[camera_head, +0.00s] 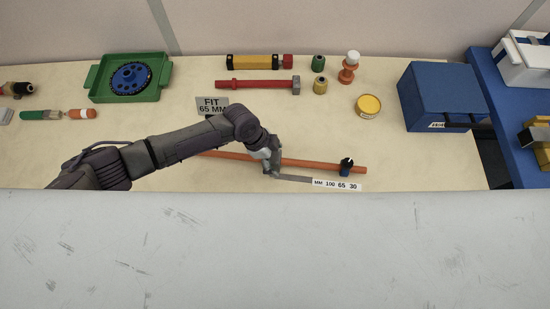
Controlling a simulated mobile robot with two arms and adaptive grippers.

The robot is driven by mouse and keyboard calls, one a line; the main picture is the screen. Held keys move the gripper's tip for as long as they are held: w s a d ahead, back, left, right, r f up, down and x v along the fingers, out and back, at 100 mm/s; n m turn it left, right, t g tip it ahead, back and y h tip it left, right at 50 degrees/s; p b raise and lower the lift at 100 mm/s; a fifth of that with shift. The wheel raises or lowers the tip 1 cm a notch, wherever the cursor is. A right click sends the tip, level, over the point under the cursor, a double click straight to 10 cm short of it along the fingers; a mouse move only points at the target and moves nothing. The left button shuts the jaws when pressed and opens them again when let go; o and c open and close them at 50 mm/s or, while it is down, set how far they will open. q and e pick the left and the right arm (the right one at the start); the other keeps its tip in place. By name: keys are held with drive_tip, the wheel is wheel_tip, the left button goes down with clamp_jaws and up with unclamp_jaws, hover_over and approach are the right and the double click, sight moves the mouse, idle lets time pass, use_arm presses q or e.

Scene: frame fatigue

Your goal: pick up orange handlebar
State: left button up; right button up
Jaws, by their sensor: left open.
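The orange handlebar (315,164) is a long thin orange rod lying across the front middle of the table. My left gripper (272,170) is over the middle of the rod, pointing down. It is open; the small view does not show whether its fingers touch the rod. My right gripper is not in view.
A ruler with a white label (337,185) lies just in front of the rod. A "FIT 65 MM" sign (212,106), green tray (158,96), red tool (255,85), yellow tin (368,106) and blue box (443,97) are behind. A grey surface (275,250) fills the foreground.

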use_arm(q)
drive_tip(key=shift+f, duration=0.2)
clamp_jaws()
drive_tip(key=shift+d+r, duration=0.1)
drive_tip(key=shift+r, duration=0.15)
idle(0.3)
